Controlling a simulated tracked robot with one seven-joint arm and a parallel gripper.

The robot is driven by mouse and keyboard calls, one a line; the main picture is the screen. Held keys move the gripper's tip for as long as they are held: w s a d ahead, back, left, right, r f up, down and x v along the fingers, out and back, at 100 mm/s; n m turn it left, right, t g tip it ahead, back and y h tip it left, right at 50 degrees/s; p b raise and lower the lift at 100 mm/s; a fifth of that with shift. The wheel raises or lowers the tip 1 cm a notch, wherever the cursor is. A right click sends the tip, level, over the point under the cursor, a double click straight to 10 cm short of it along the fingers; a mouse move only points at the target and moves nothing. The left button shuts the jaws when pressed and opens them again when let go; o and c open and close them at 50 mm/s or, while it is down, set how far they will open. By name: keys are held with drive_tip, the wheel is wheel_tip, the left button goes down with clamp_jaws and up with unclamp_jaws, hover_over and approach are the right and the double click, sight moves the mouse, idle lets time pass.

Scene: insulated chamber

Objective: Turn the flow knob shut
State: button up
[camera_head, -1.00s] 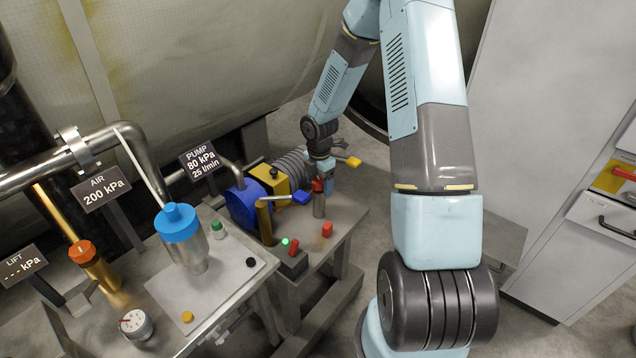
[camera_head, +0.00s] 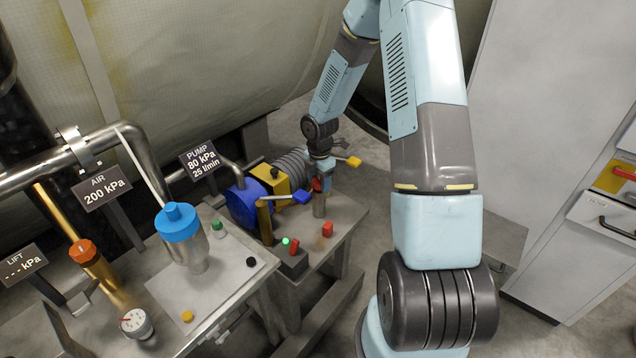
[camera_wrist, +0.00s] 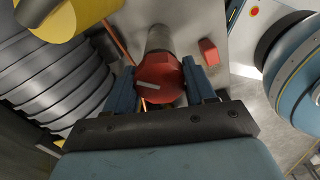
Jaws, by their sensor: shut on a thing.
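The red flow knob (camera_wrist: 160,78) sits on top of a grey metal stem (camera_wrist: 161,38). A white mark on its face lies nearly level, tilted slightly. My gripper (camera_wrist: 160,86) is shut on the knob, with one dark blue finger on each side of it. In the head view my gripper (camera_head: 321,176) is at the top of the upright stem (camera_head: 319,205), and only a little of the red knob (camera_head: 316,184) shows. The pump sign (camera_head: 202,160) reads 80 kPa and 25 l/min.
A blue-and-yellow pump (camera_head: 243,203) stands left of the knob. A blue lever (camera_head: 302,197) and a yellow lever (camera_head: 353,161) are close by. A red block (camera_head: 327,230) and a box with a green light (camera_head: 291,262) are on the bench.

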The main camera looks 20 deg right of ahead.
drive_tip(key=shift+s, duration=0.1)
drive_tip(key=m, duration=0.3)
drive_tip(key=shift+m, duration=0.4)
drive_tip(key=m, duration=0.3)
drive_tip(key=shift+m, duration=0.3)
drive_tip(key=m, duration=0.3)
drive_tip(key=shift+m, duration=0.3)
drive_tip(key=m, duration=0.3)
drive_tip(key=shift+s+f+m, duration=0.1)
drive_tip(key=shift+m, duration=0.3)
drive_tip(key=m, duration=1.1)
drive_tip(key=shift+m, duration=1.7)
